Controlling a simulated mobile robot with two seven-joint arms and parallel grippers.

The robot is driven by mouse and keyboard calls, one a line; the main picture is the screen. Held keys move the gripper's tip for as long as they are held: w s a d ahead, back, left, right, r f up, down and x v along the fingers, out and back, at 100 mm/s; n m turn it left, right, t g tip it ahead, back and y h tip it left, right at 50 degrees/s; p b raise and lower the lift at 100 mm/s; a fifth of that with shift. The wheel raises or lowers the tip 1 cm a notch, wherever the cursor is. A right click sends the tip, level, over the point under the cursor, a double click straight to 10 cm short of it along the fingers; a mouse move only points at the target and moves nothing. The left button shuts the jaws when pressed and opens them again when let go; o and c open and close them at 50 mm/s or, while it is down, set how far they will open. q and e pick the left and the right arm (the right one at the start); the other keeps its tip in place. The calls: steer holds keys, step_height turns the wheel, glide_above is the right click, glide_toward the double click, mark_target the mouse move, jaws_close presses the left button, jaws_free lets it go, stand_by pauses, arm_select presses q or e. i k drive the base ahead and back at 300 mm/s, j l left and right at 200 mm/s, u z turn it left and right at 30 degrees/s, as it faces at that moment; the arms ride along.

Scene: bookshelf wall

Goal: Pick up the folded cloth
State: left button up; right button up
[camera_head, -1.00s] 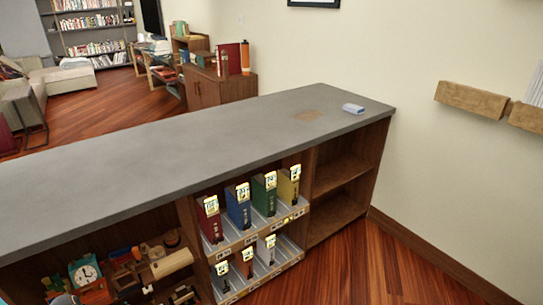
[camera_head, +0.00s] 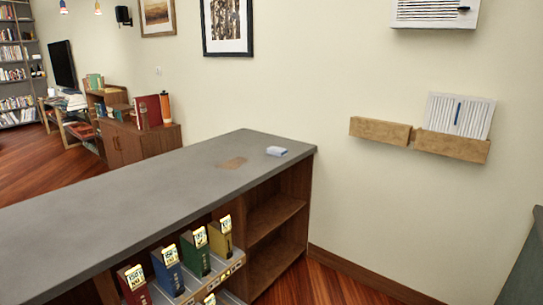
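Neither of my grippers shows in the head view, so nothing is seen touching the cloth.
Below the counter, several coloured binders (camera_head: 195,252) stand in a rack, beside empty shelves (camera_head: 275,215). Wooden wall bins (camera_head: 452,146) hang at the right. A dark green surface (camera_head: 525,262) is at the right edge. Wood floor (camera_head: 335,285) shows between.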

mark_target(274, 150)
steer(key=i+l+z, duration=0.1)
steer(key=i, duration=0.5)
steer(key=i+l+z, duration=0.1)
steer(key=i, duration=0.55)
